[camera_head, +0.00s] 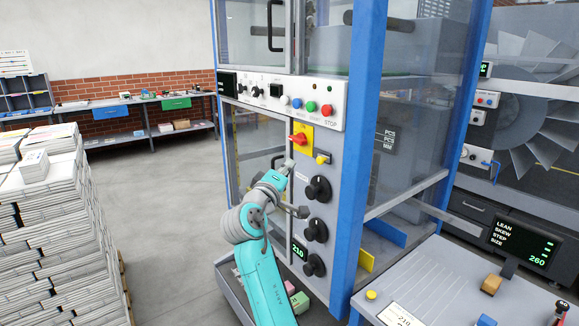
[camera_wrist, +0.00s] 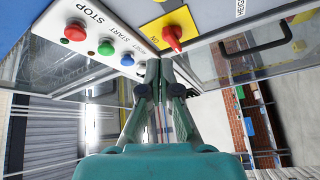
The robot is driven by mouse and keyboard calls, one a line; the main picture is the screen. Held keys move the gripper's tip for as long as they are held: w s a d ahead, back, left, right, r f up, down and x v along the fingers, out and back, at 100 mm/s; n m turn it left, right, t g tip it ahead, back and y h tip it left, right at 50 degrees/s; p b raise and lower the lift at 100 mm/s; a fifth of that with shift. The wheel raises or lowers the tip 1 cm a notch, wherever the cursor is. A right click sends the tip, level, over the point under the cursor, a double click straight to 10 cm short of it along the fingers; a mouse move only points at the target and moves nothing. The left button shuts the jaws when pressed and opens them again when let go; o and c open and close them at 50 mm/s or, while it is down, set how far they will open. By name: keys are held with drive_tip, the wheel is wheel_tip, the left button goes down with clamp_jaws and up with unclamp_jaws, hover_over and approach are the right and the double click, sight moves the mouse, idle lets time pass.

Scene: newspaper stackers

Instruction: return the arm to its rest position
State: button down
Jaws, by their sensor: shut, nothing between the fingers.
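My teal arm reaches up in front of the machine's control panel in the head view. My gripper (camera_head: 287,166) is near the panel, just below and left of the red rotary switch (camera_head: 299,139) on its yellow plate. In the wrist view my gripper (camera_wrist: 158,66) is shut, its fingertips together with nothing between them. The red switch (camera_wrist: 173,38) lies just beyond the fingertips there, and the red, green and blue buttons (camera_wrist: 105,47) are to the left. I cannot tell whether the fingertips touch the panel.
Black knobs (camera_head: 317,188) stick out close to the right of my arm. A blue machine post (camera_head: 357,150) stands further right, beside a grey table (camera_head: 450,300). Paper stacks (camera_head: 50,230) stand at left. Open floor (camera_head: 170,200) lies between the stacks and my arm.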

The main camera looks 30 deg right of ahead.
idle(0.3)
drive_tip(key=s+a+f+n+t+y, duration=0.2)
drive_tip(key=s+a+f+y, duration=0.3)
drive_tip(key=f, duration=0.7)
drive_tip(key=s+a+f+n+t+y, duration=0.15)
drive_tip(key=s+a+f, duration=0.25)
drive_tip(key=s+f, duration=0.55)
drive_tip(key=s+a+f+n+t+y, duration=0.1)
drive_tip(key=s+a+f+y, duration=0.35)
drive_tip(key=f, duration=0.95)
drive_tip(key=s+a+f+y, duration=0.1)
drive_tip(key=s+a+f, duration=0.1)
drive_tip(key=s, duration=0.3)
drive_tip(key=s+a+f+y, duration=0.1)
drive_tip(key=s+a+f, duration=0.15)
drive_tip(key=s, duration=0.25)
drive_tip(key=s+a+r+m+y, duration=0.1)
drive_tip(key=s+a+r+m, duration=0.1)
drive_tip(key=s, duration=1.2)
drive_tip(key=s+a+r+m+y, duration=0.2)
drive_tip(key=s+r+m, duration=0.2)
drive_tip(key=s, duration=1)
drive_tip(key=shift+r, duration=0.2)
